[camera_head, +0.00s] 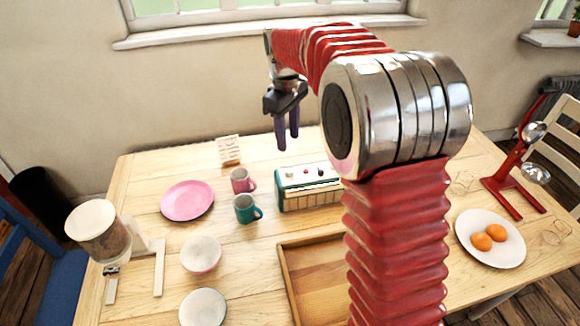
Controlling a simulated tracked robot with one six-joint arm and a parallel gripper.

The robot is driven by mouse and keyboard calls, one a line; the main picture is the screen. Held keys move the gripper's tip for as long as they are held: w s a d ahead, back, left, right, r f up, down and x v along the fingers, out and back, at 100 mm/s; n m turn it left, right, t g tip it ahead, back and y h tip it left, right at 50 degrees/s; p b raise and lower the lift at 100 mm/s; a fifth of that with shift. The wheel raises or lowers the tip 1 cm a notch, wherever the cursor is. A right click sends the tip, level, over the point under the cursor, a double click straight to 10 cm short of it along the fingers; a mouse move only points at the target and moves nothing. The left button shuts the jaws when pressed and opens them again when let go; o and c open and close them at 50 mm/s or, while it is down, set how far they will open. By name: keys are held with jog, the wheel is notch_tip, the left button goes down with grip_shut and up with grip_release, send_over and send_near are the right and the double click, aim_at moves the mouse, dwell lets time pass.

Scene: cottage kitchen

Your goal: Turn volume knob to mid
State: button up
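A teal and cream radio (308,196) stands on the wooden table, its right end hidden behind my arm.
A pink mug (242,181) and a teal mug (245,209) stand left of the radio. A small card stand (229,150) is behind them. A wooden tray (285,272) lies in front. A pink plate (187,201) is farther left.

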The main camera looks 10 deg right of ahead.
aim_at(290, 171)
jog(key=f, duration=1.2)
jog(key=shift+w+d+f, duration=0.15)
jog(key=shift+w+d, duration=0.05)
jog(key=shift+d, duration=0.05)
jog(key=shift+c, duration=0.4)
grip_shut()
jog(key=shift+d, duration=0.15)
